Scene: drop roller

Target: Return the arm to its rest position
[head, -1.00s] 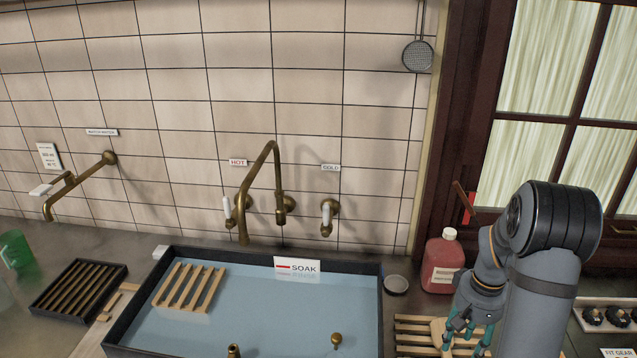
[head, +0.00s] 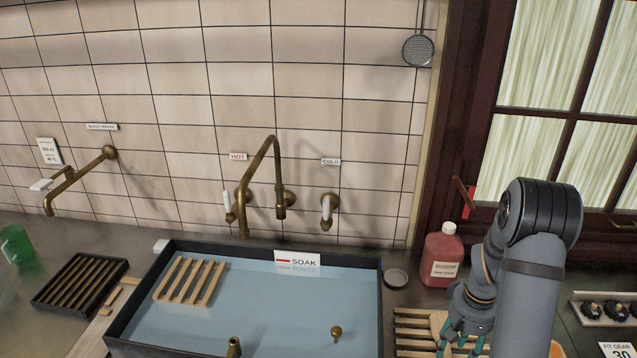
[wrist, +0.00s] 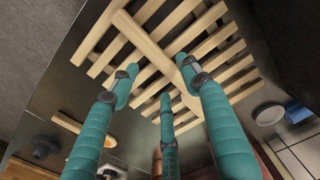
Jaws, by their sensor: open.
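My gripper (head: 467,340) is at the lower right in the head view, above a slatted wooden rack (head: 411,326) on the counter to the right of the soak basin. In the wrist view, its teal fingers (wrist: 158,95) are spread open with nothing between them. The same slatted rack (wrist: 215,50) lies beyond the fingertips. My arm covers part of the rack and counter in the head view.
The soak basin (head: 372,290) holds bluish liquid, a wooden slatted rack (head: 189,281) and small brass parts. A red bottle (head: 442,257) and a small round dish (head: 395,278) stand near my arm. A tall brass faucet (head: 262,170) rises behind the basin.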

